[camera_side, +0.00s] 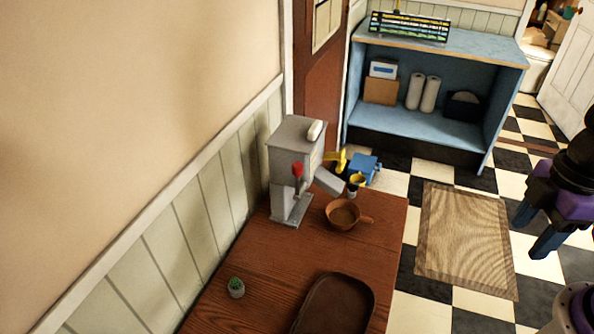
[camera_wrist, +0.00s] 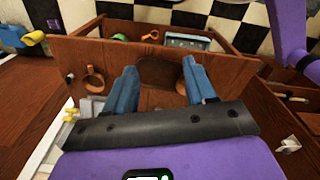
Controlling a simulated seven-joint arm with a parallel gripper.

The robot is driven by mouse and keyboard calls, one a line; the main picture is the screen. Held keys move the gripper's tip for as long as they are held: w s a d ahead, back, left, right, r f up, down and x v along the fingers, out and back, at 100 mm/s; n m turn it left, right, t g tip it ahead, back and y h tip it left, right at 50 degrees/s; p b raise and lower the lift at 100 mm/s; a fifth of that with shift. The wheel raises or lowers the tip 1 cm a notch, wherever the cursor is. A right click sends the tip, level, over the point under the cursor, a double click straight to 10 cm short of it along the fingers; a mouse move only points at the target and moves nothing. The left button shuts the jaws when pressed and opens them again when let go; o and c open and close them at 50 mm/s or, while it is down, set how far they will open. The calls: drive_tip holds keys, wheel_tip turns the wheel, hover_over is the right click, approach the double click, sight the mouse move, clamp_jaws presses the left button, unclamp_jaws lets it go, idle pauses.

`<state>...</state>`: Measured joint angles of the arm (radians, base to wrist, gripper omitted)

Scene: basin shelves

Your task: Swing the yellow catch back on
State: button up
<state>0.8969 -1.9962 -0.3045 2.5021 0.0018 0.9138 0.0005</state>
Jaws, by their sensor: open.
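A yellow lever-like part (camera_side: 340,160), which may be the catch, sits by a small blue unit (camera_side: 364,168) behind the grey machine (camera_side: 297,160). A second yellow piece (camera_side: 357,180) is just in front of the blue unit. In the wrist view a yellow part (camera_wrist: 33,38) shows by a blue body (camera_wrist: 12,36) at the upper left. How the catch is seated is too small to tell. My gripper (camera_side: 529,240) is at the right edge of the side view, well apart from these. Its blue fingers (camera_wrist: 163,84) are open, with nothing between them.
A blue shelf (camera_side: 437,128) stands behind. Between table and gripper is open floor with a mat (camera_side: 467,240).

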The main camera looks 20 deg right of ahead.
drive_tip(key=shift+o, duration=0.3)
drive_tip(key=o, duration=0.4)
drive_tip(key=shift+w+a, duration=0.1)
drive_tip(key=shift+w, duration=0.05)
drive_tip(key=w+a+f+m+t+y, duration=0.1)
drive_tip(key=w+a+f+t, duration=0.15)
drive_tip(key=w, duration=0.75)
drive_tip(key=w+a+f+t+y, duration=0.15)
drive_tip(key=w+a, duration=0.25)
drive_tip(key=w, duration=0.6)
drive_tip(key=t+y, duration=0.5)
drive_tip(key=y, duration=0.1)
approach(344, 165)
drive_tip(key=s+a, duration=0.2)
drive_tip(key=a, duration=0.1)
drive_tip(key=s+d+f+m+t+y, duration=0.3)
drive_tip(key=d+f+t+y, duration=0.1)
drive_tip(key=d, duration=0.4)
drive_tip(key=x, duration=1.1)
drive_tip(key=f+x, duration=0.1)
drive_tip(key=x, duration=0.5)
drive_tip(key=shift+f, duration=0.1)
